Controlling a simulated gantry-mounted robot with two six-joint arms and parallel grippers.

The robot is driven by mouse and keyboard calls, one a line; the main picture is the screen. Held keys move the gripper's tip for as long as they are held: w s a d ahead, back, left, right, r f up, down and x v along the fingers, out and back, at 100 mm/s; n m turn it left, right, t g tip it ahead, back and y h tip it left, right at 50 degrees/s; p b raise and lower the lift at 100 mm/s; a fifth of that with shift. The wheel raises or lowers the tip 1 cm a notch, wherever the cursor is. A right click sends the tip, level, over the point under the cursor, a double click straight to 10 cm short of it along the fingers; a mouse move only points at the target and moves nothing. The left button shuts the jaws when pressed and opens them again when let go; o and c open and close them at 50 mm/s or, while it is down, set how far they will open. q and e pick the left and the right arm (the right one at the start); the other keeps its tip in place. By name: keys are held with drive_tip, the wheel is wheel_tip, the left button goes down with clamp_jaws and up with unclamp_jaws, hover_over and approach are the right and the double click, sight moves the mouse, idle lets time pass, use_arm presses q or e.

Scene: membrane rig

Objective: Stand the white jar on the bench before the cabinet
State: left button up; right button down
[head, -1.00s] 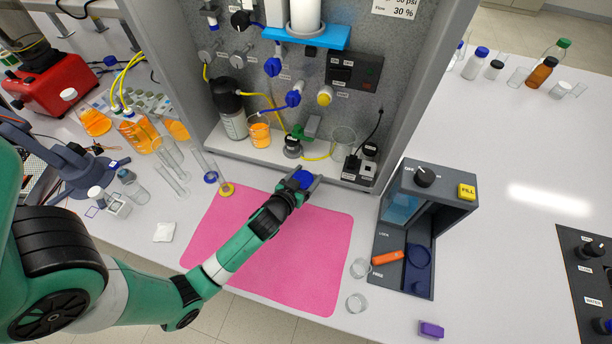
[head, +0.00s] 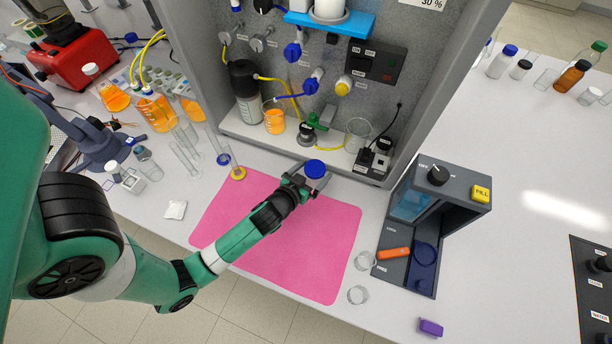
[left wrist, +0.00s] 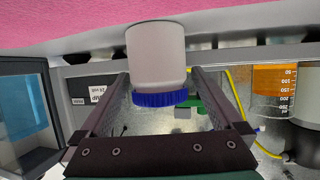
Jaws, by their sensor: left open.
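The white jar (left wrist: 157,55) has a ribbed blue cap (head: 315,168). In the head view it stands on the bench before the cabinet (head: 280,165), by the back edge of the pink mat (head: 270,240); my gripper hides most of its body. The left wrist view is upside down, with the jar's base toward the bench side at the top. My left gripper (head: 308,181) is open, its fingers on either side of the jar with gaps visible in the left wrist view (left wrist: 158,80). My right gripper is not in view.
A grey dispenser (head: 410,240) stands right of the mat, with small glass dishes (head: 358,295) beside it. Tall glass cylinders (head: 186,155) stand left of the mat. A beaker of orange liquid (head: 274,118) sits inside the cabinet. Most of the mat is clear.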

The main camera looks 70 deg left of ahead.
use_arm(q)
drive_tip(key=v, duration=0.9)
drive_tip(key=shift+w+r, duration=0.15)
drive_tip(key=shift+r, duration=0.2)
